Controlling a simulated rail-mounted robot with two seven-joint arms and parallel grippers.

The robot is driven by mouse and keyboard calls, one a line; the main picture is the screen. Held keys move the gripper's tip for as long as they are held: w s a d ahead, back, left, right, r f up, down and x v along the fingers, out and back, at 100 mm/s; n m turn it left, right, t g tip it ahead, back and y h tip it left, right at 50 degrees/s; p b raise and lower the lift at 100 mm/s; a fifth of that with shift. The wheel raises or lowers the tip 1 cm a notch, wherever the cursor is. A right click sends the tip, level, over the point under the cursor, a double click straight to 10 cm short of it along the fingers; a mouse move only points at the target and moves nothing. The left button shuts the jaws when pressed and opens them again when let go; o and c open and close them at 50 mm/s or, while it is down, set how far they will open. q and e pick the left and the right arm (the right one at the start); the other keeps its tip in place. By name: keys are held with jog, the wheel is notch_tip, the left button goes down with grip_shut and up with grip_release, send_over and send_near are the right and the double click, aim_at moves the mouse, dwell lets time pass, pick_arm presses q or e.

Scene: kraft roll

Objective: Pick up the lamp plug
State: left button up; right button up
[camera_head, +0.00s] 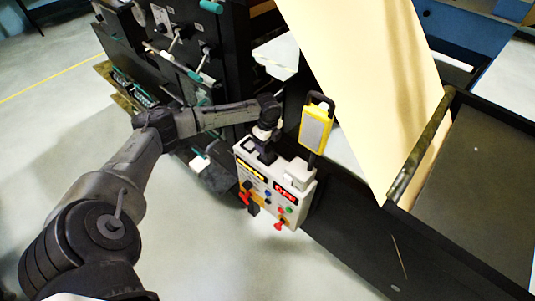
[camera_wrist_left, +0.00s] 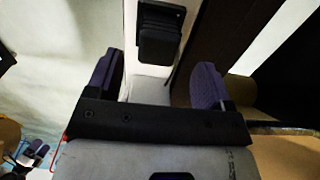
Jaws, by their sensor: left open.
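My left gripper (camera_head: 264,138) is just above the top of the grey control box (camera_head: 272,188) in the head view. In the left wrist view its two purple-padded fingers (camera_wrist_left: 155,78) are apart, with nothing held between them. A black block (camera_wrist_left: 160,42), which looks like the lamp plug in a socket, sits on the pale box top beyond the fingertips, roughly in line with the gap. The gripper mostly hides that spot in the head view. The yellow lamp (camera_head: 315,128) with a black handle stands upright to the right of the gripper.
The control box has coloured knobs, buttons and a red label on its front. A large kraft paper sheet (camera_head: 370,75) slopes down behind the lamp. Dark machine panels (camera_head: 400,245) stand at the right. Black machinery with levers (camera_head: 180,45) is at the upper left. Open floor (camera_head: 210,250) lies below.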

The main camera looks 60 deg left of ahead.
aim_at(267, 149)
pick_arm(q)
jog(key=shift+s+f+p, duration=0.1)
jog(key=shift+f+p, duration=0.25)
jog(key=shift+f, duration=2.3)
jog(key=c, duration=1)
jog(key=shift+r, duration=0.15)
